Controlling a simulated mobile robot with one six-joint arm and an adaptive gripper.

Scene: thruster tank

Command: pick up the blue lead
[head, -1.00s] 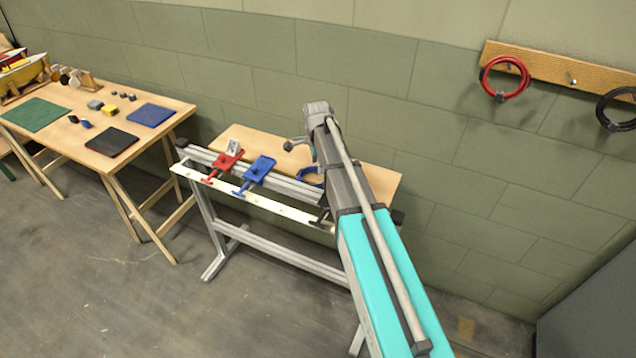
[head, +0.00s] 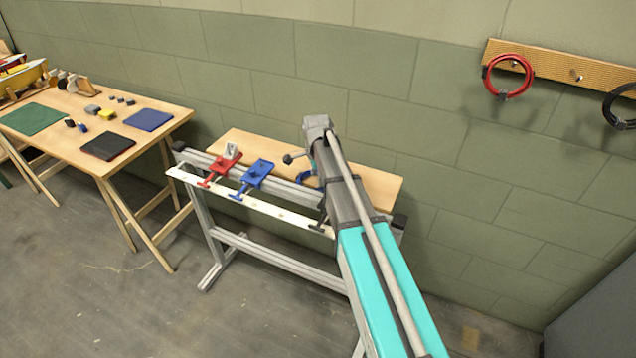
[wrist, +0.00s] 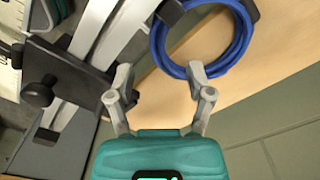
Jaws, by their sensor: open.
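The blue lead is a coiled blue ring, seen in the wrist view (wrist: 243,38) at the top, right of centre. It lies over the pale wooden board, with a dark piece at its upper left edge. In the head view only a small blue part of it (head: 306,178) shows beside my arm, which hides the rest. My gripper (wrist: 158,85) is open and empty. Its right fingertip appears close to the coil's lower edge in the wrist view; I cannot tell whether they touch. In the head view my arm hides the fingers.
A red clamp (head: 222,166) and a blue clamp (head: 256,175) sit on the metal rail left of my arm. A dark plate with a black knob (wrist: 37,95) stands left of my gripper. A red coil (head: 508,75) and a black coil (head: 617,106) hang on the wall.

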